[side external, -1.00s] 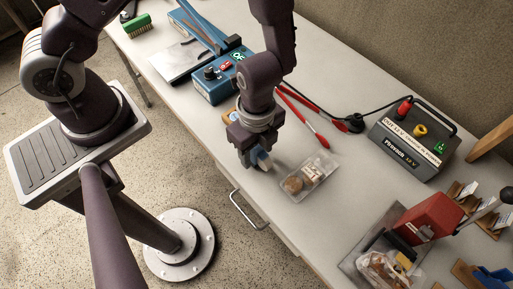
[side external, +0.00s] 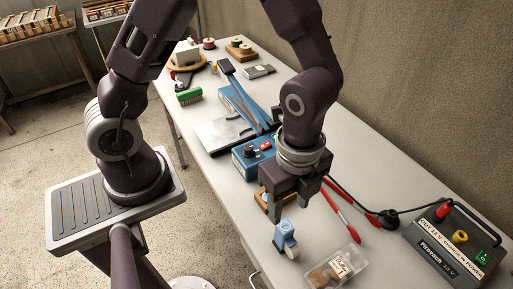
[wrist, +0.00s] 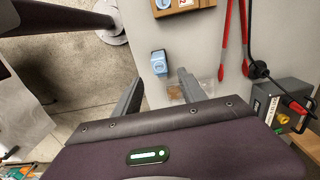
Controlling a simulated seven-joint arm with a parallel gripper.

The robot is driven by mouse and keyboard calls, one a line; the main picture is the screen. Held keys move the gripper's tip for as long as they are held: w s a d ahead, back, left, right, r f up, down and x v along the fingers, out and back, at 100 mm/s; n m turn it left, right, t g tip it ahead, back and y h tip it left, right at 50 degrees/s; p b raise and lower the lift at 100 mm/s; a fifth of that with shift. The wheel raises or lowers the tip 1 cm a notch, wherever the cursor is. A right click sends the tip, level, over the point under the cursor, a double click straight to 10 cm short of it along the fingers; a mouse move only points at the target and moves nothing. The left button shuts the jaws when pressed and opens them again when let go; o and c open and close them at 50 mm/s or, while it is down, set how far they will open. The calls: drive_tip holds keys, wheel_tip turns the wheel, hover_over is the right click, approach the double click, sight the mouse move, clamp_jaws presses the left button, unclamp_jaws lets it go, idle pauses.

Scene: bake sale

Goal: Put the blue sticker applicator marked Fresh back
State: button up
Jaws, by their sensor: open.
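The blue sticker applicator (side external: 286,238) stands on the table, apart from my gripper. It also shows in the wrist view (wrist: 159,66), just beyond the fingertips; I cannot read its marking. My gripper (side external: 290,206) is open and empty above the table, close behind the applicator in the side view. Its two fingers also show in the wrist view (wrist: 159,80). A wooden block (side external: 261,199) is partly hidden behind the gripper. In the wrist view the block (wrist: 186,5) carries a blue item and a white label, cut off by the top edge.
A clear tray of baked pieces (side external: 335,268) lies right of the applicator. Red-handled tongs (side external: 342,212), a black cable and a grey power box (side external: 455,245) are farther right. A blue sealer (side external: 250,155) stands behind the gripper. The table's front edge is near the applicator.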

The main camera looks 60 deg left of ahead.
drive_tip(key=s+a+r+n+t, duration=0.2)
drive_tip(key=s+a+r+n, duration=0.2)
drive_tip(key=a+r+n, duration=0.3)
drive_tip(key=s+a+r+n+t, duration=0.3)
drive_tip(key=a+r+n, duration=0.4)
drive_tip(key=r+n, duration=0.3)
drive_tip(key=shift+s+a+r+n+t, duration=0.3)
drive_tip(key=shift+s+r+n, duration=0.1)
drive_tip(key=shift+s+r, duration=0.3)
